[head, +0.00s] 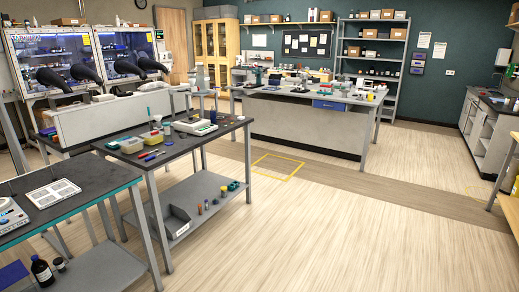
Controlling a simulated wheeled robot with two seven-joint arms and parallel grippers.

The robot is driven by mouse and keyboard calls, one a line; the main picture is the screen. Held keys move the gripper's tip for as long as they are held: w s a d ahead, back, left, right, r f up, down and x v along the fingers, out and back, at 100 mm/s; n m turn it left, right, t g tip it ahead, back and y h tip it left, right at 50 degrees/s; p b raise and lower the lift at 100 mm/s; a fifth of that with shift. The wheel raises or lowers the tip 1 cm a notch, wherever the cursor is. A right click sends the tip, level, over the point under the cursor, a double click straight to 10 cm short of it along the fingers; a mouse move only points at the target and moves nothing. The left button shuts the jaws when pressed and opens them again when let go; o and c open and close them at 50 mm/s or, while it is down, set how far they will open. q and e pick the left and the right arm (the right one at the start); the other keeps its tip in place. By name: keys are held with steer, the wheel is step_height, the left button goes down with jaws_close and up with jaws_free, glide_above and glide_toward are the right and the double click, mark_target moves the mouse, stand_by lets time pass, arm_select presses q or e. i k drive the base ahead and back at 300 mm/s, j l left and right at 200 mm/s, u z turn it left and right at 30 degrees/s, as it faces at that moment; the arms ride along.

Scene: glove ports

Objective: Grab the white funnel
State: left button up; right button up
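I cannot make out a white funnel for certain anywhere in the head view. Several small white items stand on the benches, too small to tell apart. A black-topped bench (222,140) at the left middle holds a white instrument (195,127), a yellow box, a teal box, pens and small bottles. A long island bench (300,122) farther back is crowded with small labware. Neither of my grippers is in view.
Glove-port cabinets with black gloves (54,78) stand at the back left. A nearer bench with a white tray (53,193) fills the lower left. Metal shelving (373,50) stands against the far wall. The wooden floor (350,235) is clear at centre and right.

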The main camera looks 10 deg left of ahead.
mark_target(158, 118)
steer(key=i+z, duration=0.25)
steer(key=i, duration=1.5)
